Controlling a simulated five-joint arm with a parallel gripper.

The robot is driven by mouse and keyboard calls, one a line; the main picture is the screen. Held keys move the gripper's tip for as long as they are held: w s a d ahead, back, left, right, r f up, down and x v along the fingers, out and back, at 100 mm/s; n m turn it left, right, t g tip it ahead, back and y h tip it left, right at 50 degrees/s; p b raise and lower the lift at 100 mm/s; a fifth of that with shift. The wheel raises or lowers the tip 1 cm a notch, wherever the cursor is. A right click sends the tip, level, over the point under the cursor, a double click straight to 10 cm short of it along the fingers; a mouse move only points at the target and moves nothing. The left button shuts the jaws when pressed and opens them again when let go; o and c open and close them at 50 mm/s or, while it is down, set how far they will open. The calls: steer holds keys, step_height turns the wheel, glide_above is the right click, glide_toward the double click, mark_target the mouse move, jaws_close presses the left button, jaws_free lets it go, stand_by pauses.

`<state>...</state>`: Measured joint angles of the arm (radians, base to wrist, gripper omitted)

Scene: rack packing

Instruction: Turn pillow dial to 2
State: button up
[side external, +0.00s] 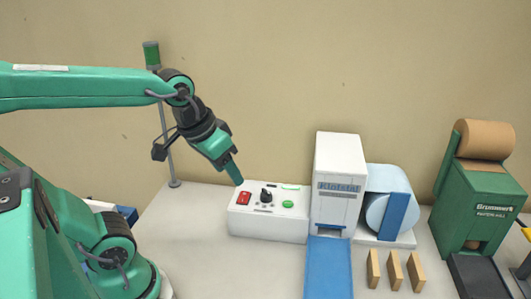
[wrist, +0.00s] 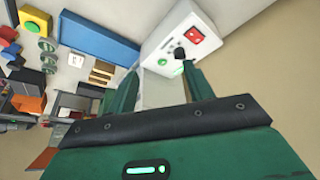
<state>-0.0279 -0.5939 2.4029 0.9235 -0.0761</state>
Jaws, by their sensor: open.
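The dial (side external: 266,196) is a black knob on the top face of a white control box (side external: 268,228). It also shows in the wrist view (wrist: 179,54), just beyond the tip of the right finger. Its pointer setting and any scale numbers are too small to read. A red switch (side external: 244,198) sits to its left and a green button (side external: 288,204) to its right. My gripper (side external: 237,178) is tilted downward above the left end of the box, apart from the dial. In the wrist view its two fingers (wrist: 163,80) are spread with nothing between them.
A white machine (side external: 338,180) stands right of the box, with a blue chute (side external: 329,268) in front and a pale blue film roll (side external: 378,212) beside it. Several wooden blocks (side external: 395,270) and a green paper machine (side external: 480,215) stand farther right. A thin pole (side external: 166,130) rises behind my arm.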

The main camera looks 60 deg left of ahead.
steer(key=w+a+f+n+g, duration=0.2)
steer(key=w+a+n, duration=0.1)
steer(key=w, duration=0.5)
steer(key=n+g, duration=0.2)
steer(key=n, duration=0.1)
glide_above(265, 190)
step_height(265, 190, down, 5)
steer(key=shift+s+a+f, duration=0.1)
steer(key=shift+f, duration=0.1)
steer(key=shift+d+f, duration=0.2)
steer(key=shift+f, duration=3.6)
steer(key=c, duration=1)
